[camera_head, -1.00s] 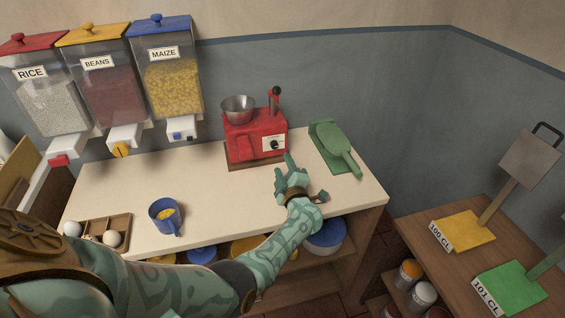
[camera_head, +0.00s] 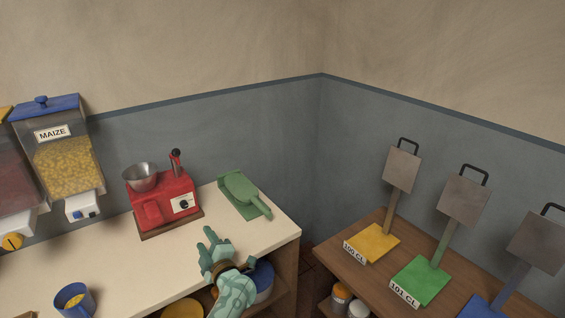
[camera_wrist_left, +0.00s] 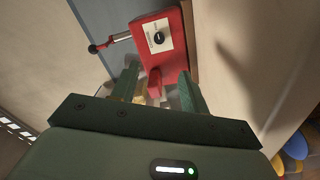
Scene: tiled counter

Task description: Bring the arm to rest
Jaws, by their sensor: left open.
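My left gripper (camera_head: 213,246) is a green patterned hand over the front edge of the counter (camera_head: 110,262) in the head view. It is open, with nothing seen between its fingers. In the left wrist view its two fingers (camera_wrist_left: 160,85) stand apart, pointing toward the red grinder (camera_wrist_left: 157,40). The red grinder also shows in the head view (camera_head: 178,203), behind and left of the gripper, with a metal bowl (camera_head: 140,177) on top. My right gripper is not in view.
A blue cup (camera_head: 74,300) with yellow contents stands front left. The maize dispenser (camera_head: 62,160) hangs on the wall. A lower table (camera_head: 345,275) at right bears yellow, green and blue stands. The counter between cup and grinder is clear.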

